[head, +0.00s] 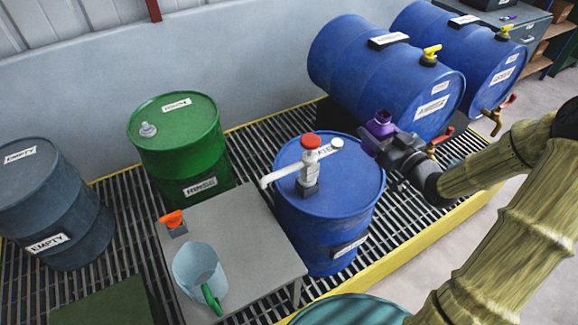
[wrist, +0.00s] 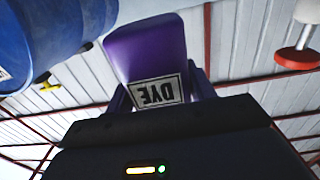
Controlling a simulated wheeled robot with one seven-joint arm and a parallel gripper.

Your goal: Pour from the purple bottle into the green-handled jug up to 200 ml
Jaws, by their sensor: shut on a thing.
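The purple bottle (head: 380,127) is held in my gripper (head: 384,150), to the right of the upright blue drum and above the grating. It looks about upright, with its neck at the top. The pale blue jug (head: 197,268) with a green handle (head: 211,298) stands on a small grey table, well to the left and nearer than my gripper. I cannot tell whether the jug holds liquid.
The upright blue drum (head: 330,225) with a red-topped white pump (head: 309,165) stands between my gripper and the grey table (head: 245,245). An orange-topped item (head: 173,222) sits behind the jug. Blue drums (head: 375,65) lie at the back right. Green (head: 180,140) and dark (head: 45,200) drums stand left.

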